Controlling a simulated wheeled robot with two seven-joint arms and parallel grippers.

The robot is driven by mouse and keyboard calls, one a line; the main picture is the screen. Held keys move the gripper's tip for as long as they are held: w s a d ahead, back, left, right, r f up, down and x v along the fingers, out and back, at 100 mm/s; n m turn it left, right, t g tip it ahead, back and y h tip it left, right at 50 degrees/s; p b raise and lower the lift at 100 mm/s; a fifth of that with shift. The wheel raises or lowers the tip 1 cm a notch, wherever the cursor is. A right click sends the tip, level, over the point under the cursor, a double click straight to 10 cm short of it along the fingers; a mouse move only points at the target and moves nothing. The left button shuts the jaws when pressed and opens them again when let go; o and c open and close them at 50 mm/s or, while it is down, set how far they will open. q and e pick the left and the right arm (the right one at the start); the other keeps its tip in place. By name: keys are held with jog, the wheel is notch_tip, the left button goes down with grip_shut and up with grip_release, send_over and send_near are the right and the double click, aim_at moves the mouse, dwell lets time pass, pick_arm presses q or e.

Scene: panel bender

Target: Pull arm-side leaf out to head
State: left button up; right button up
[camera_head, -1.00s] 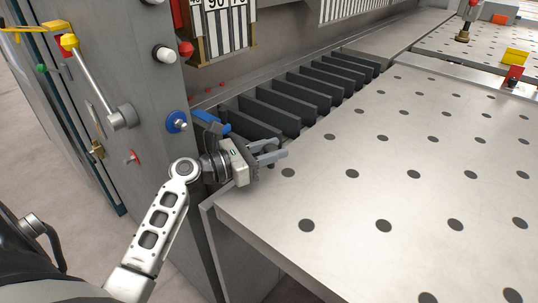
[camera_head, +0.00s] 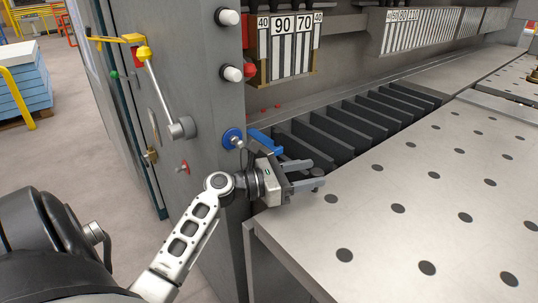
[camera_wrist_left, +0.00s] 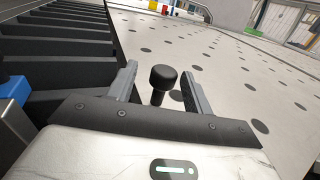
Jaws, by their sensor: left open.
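My left gripper (camera_head: 313,174) is open at the near left corner of the perforated metal table (camera_head: 420,215), its fingers pointing right. In the left wrist view a black round-headed knob (camera_wrist_left: 162,78) stands upright between the two open fingers, with gaps on both sides. In the head view the knob (camera_head: 317,172) is small and partly hidden by the fingers. Several dark upright leaves (camera_head: 345,128) stand in a row along the table's back edge; I cannot tell which one is the arm-side leaf. My right gripper is out of view.
A grey machine column (camera_head: 205,90) with a yellow-topped lever (camera_head: 160,85) stands left of the gripper. A blue handle (camera_head: 265,141) is close behind the gripper. Numbered tool segments (camera_head: 292,45) hang above the leaves. The table top is clear to the right.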

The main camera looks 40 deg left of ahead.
pick_arm(q)
jog(key=b+v, duration=0.2)
jog(key=v, duration=1.2)
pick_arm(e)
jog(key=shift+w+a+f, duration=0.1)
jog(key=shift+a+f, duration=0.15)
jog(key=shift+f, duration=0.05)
pick_arm(q)
jog(key=shift+w+a, duration=0.1)
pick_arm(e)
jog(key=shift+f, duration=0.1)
